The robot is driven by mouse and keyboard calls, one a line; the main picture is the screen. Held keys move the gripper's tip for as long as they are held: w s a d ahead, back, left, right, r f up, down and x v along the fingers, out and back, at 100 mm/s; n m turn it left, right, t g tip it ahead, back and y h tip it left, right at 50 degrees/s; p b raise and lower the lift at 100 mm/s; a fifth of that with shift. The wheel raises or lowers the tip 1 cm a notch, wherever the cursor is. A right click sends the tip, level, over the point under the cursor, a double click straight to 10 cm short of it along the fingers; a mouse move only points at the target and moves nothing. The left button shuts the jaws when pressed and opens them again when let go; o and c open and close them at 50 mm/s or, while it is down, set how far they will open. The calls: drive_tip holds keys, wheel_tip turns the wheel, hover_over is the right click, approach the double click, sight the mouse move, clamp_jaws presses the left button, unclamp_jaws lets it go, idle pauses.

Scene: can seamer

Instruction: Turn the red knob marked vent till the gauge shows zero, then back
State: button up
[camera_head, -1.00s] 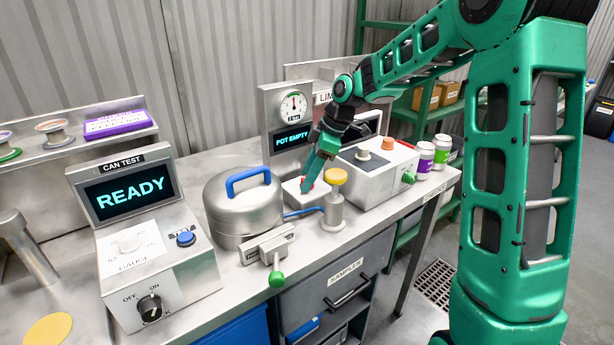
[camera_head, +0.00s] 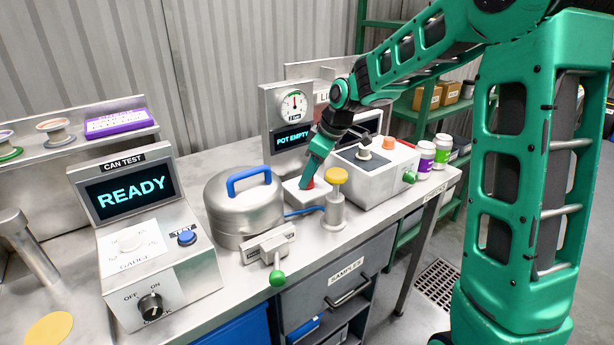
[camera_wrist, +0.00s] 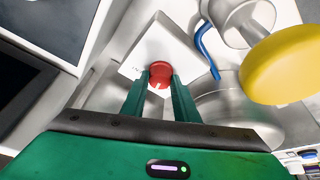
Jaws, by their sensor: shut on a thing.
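The red knob (camera_wrist: 160,72) sits on a small white box (camera_head: 293,191). In the wrist view both green fingers of my gripper (camera_wrist: 160,84) reach it, one on each side, and my gripper is shut on it. In the head view the knob (camera_head: 309,183) is partly hidden by my gripper (camera_head: 307,178). The round gauge (camera_head: 294,104) is on the upright panel behind the box. Its needle points about straight up, but its figures are too small to read. A screen (camera_head: 292,138) below it reads POT EMPTY.
A yellow-topped metal post (camera_head: 336,189) stands close to the right of the knob. A lidded metal pot (camera_head: 243,211) with a blue handle is to the left. A blue tube (camera_head: 303,212) runs low between them. A white control box (camera_head: 375,165) stands to the right.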

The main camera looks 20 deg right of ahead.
drive_tip(key=m+h, duration=0.1)
drive_tip(key=m, duration=0.2)
drive_tip(key=m+t+h, duration=0.1)
drive_tip(key=m, duration=0.2)
drive_tip(key=shift+a+r, duration=0.1)
drive_tip(key=shift+a, duration=0.05)
drive_tip(key=m+h, duration=0.2)
drive_tip(key=m, duration=0.3)
drive_tip(key=shift+m, duration=0.4)
drive_tip(key=o, duration=1.1)
drive_tip(key=shift+c, duration=0.2)
drive_tip(key=shift+a, duration=0.1)
drive_tip(key=v, duration=1)
drive_tip(key=shift+a+r, duration=0.15)
drive_tip(key=shift+r, duration=0.1)
